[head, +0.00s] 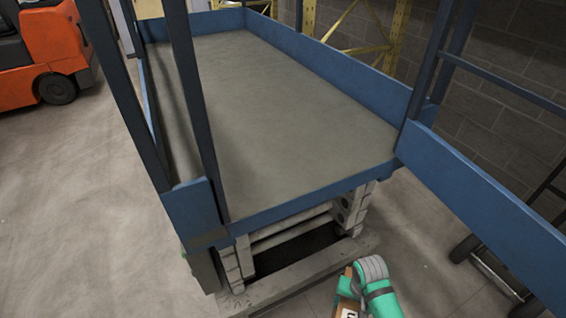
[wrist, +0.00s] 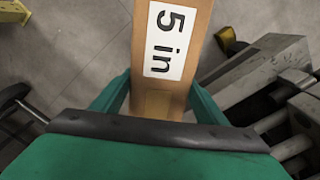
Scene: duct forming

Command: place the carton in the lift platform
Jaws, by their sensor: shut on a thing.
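The lift platform (head: 270,105) has a bare grey deck with blue side walls and dark blue posts, and stands in the middle of the head view. The carton (wrist: 172,60) is brown with a white "5 in" label in the wrist view. Only a small part of the carton (head: 347,289) shows at the bottom of the head view. My gripper (wrist: 160,95) is shut on the carton, with a green finger on each side.
An open blue gate panel (head: 485,210) swings out at the near right of the platform. Two upright posts stand at its near left. An orange forklift (head: 45,50) is at the far left, a yellow rack (head: 355,35) behind. A dark wheeled cart (head: 500,270) is at right.

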